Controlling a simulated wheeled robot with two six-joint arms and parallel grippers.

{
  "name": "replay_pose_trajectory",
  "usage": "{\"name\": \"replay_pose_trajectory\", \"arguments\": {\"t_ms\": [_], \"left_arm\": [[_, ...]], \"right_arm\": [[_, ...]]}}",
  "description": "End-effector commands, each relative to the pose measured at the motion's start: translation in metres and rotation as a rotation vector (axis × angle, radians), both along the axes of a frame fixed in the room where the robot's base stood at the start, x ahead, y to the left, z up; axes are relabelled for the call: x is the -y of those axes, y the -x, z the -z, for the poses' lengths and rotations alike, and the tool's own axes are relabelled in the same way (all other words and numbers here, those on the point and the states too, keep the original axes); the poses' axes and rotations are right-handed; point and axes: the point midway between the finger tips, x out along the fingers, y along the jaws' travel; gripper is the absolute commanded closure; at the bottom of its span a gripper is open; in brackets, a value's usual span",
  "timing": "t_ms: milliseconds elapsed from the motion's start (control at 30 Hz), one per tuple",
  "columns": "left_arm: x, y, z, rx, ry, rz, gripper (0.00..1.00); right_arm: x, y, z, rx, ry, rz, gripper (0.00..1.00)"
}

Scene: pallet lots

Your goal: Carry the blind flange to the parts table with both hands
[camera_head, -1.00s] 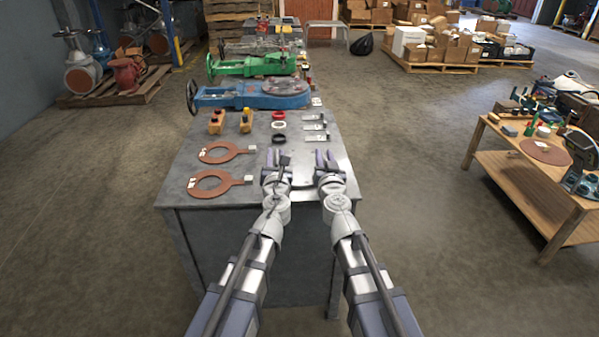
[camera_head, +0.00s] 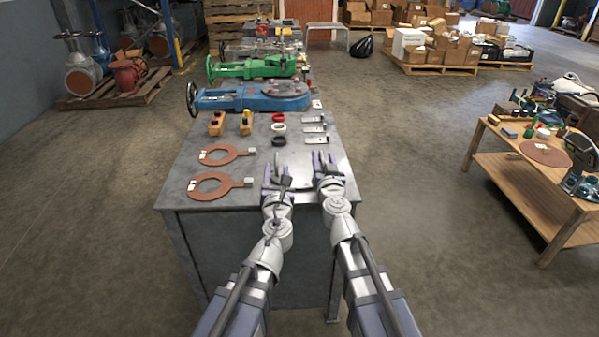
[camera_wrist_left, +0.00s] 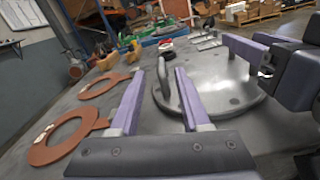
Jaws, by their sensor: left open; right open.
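The blind flange (camera_wrist_left: 222,92) is a grey metal disc with bolt holes and two upright handles, lying flat on the grey steel table (camera_head: 225,150). In the head view it blends with the tabletop and is largely hidden by my grippers. My left gripper (camera_head: 277,168) is open at the near edge of the table; in the left wrist view its purple fingers (camera_wrist_left: 160,82) stand either side of the near handle (camera_wrist_left: 164,76), contact unclear. My right gripper (camera_head: 321,166) is open, beside the far handle (camera_wrist_left: 253,60) in the left wrist view.
Two brown ring gaskets (camera_head: 214,186) lie left of my grippers. Coloured rings (camera_head: 279,128), small metal parts (camera_head: 315,129) and a blue valve (camera_head: 255,97) lie farther back. A wooden table (camera_head: 485,150) with a brown round mat (camera_head: 546,153) stands right, across open floor.

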Motion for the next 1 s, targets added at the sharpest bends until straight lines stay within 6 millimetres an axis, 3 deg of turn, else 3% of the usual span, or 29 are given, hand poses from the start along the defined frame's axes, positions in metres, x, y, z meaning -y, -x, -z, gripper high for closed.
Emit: {"name": "replay_pose_trajectory", "arguments": {"t_ms": [100, 333, 767, 1000], "left_arm": [[0.000, 0.009, 0.000, 0.000, 0.000, -0.001, 0.53], [0.000, 0.007, 0.000, 0.000, 0.000, -0.001, 0.53], [0.000, 0.007, 0.000, 0.000, 0.000, -0.001, 0.53], [0.000, 0.007, 0.000, 0.000, 0.000, -0.001, 0.53]], "right_arm": [[0.000, 0.000, 0.000, 0.000, 0.000, 0.000, 0.54], [0.001, 0.008, 0.000, 0.000, 0.000, 0.000, 0.54], [0.007, 0.070, 0.000, 0.000, 0.000, 0.000, 0.54], [0.007, 0.075, 0.000, 0.000, 0.000, 0.000, 0.54]]}}
